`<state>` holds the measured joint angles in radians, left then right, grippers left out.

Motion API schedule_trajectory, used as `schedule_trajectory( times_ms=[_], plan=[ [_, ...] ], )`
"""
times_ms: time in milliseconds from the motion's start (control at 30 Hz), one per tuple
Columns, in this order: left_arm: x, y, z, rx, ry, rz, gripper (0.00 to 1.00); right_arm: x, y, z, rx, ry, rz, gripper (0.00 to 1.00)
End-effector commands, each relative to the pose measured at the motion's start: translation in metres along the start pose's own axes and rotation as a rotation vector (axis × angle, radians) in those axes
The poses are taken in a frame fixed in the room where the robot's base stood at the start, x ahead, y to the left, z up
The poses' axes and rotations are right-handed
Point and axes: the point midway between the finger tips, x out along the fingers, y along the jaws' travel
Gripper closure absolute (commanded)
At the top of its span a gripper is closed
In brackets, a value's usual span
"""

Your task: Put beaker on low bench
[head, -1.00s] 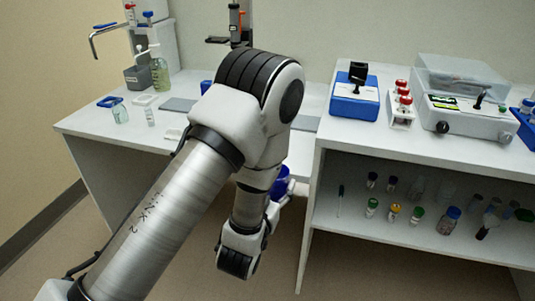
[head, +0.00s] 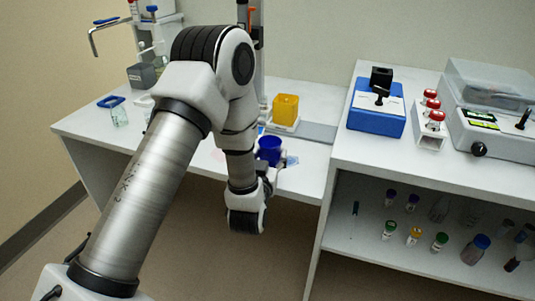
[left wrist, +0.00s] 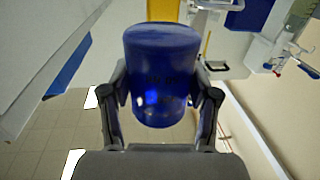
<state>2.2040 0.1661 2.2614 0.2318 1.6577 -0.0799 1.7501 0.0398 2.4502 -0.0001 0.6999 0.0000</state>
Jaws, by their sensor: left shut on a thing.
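The blue beaker (head: 270,150) is held by my left gripper (head: 268,164), partly hidden by it in the head view. In the left wrist view the beaker (left wrist: 160,62) fills the space between the two fingers, which press on its sides. The low bench (head: 88,124) is the white one on the left. In the head view the beaker shows against the bench top, towards its right front part. I cannot tell its height over the bench. My right gripper is not in view.
A yellow block-like container (head: 286,108) stands behind the beaker on the low bench. A grey flat plate (head: 316,132) lies to its right. The higher bench (head: 350,150) rises at the right, with a blue device (head: 376,113) on it and several vials on its shelf.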

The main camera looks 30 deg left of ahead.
Motion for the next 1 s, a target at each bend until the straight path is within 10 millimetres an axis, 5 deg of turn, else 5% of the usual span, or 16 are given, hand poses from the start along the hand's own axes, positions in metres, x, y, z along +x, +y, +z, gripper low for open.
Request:
schedule_trajectory(
  times_ms=[100, 267, 533, 867, 900, 967, 1000],
  plan=[
    [0.032, -0.012, 0.002, -0.002, 0.003, -0.004, 0.77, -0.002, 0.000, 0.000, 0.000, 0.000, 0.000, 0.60],
    [0.056, -0.019, 0.005, 0.000, 0.002, 0.000, 0.77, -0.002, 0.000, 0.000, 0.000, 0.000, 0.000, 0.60],
    [0.058, -0.019, 0.041, 0.002, -0.001, 0.002, 0.77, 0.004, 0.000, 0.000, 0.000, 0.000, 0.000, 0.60],
    [0.058, -0.019, 0.045, 0.001, 0.000, 0.002, 0.77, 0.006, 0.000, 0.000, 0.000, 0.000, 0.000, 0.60],
    [0.058, -0.019, 0.045, 0.001, 0.000, 0.002, 0.36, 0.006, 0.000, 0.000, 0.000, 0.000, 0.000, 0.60],
    [0.058, -0.019, 0.044, 0.001, 0.000, 0.002, 0.15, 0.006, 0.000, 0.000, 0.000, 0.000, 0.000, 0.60],
    [0.058, -0.019, 0.044, 0.001, 0.000, 0.002, 0.14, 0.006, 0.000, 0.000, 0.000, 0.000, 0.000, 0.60]
  ],
)
